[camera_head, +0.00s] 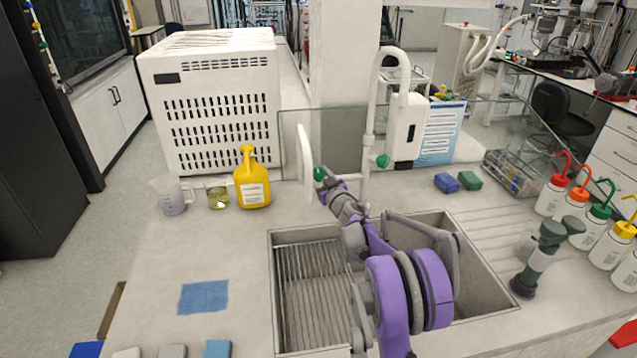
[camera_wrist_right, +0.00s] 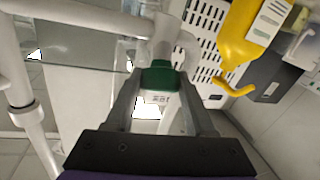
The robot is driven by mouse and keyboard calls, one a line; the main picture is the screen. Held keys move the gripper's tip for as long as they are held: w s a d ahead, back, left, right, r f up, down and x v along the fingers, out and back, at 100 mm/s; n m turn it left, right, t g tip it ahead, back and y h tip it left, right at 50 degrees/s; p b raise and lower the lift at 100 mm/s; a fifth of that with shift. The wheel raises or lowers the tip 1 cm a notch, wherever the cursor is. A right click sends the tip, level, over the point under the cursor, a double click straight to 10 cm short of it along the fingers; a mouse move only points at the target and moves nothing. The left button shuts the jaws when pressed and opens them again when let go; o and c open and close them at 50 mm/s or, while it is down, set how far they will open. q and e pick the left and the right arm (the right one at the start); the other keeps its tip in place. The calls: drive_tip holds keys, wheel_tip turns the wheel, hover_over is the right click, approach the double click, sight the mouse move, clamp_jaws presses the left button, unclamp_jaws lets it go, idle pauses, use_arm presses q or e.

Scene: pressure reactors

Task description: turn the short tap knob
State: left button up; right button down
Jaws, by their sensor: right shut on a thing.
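The short white tap (camera_head: 304,150) stands behind the sink, left of the tall gooseneck tap (camera_head: 370,100). Its green knob (camera_head: 319,173) faces my right gripper (camera_head: 323,178). In the right wrist view the green knob (camera_wrist_right: 159,76) sits between the two grey fingers of my right gripper (camera_wrist_right: 160,88), which are shut on its sides. A second green knob (camera_head: 383,161) is on the tall tap, to the right and apart from my gripper. My purple and grey right arm reaches over the sink and hides part of it. My left gripper is not in view.
The steel sink (camera_head: 278,300) lies below my arm. A yellow bottle (camera_head: 252,182), a beaker (camera_head: 217,198) and a jug (camera_head: 170,196) stand to the left. Blue and green sponges (camera_head: 458,181) lie to the right, with several wash bottles (camera_head: 602,213) beyond.

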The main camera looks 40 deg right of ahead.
drive_tip(key=n+y+b, duration=0.2)
drive_tip(key=n+b, duration=0.1)
drive_tip(key=shift+s+d+f, duration=0.1)
drive_tip(key=shift+d+f, duration=0.05)
drive_tip(key=shift+f, duration=0.1)
drive_tip(key=n+y, duration=0.2)
drive_tip(key=shift+r+y+b, duration=0.2)
drive_tip(key=shift+y+b, duration=0.1)
drive_tip(key=shift+b, duration=0.05)
drive_tip(key=n+g+y, duration=0.1)
drive_tip(key=n+y, duration=0.1)
drive_tip(key=n, duration=0.1)
drive_tip(key=shift+r+y+p, duration=0.1)
drive_tip(key=shift+y+p, duration=0.25)
drive_tip(key=shift+y, duration=0.05)
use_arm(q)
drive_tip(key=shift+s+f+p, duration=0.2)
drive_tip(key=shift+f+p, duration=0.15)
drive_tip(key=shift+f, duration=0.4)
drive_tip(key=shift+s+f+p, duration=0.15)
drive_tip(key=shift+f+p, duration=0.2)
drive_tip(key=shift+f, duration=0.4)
use_arm(e)
drive_tip(key=shift+n+g+y, duration=1.1)
drive_tip(key=shift+n+y, duration=0.1)
drive_tip(key=shift+n, duration=0.7)
drive_tip(key=shift+c, duration=1.3)
unclamp_jaws()
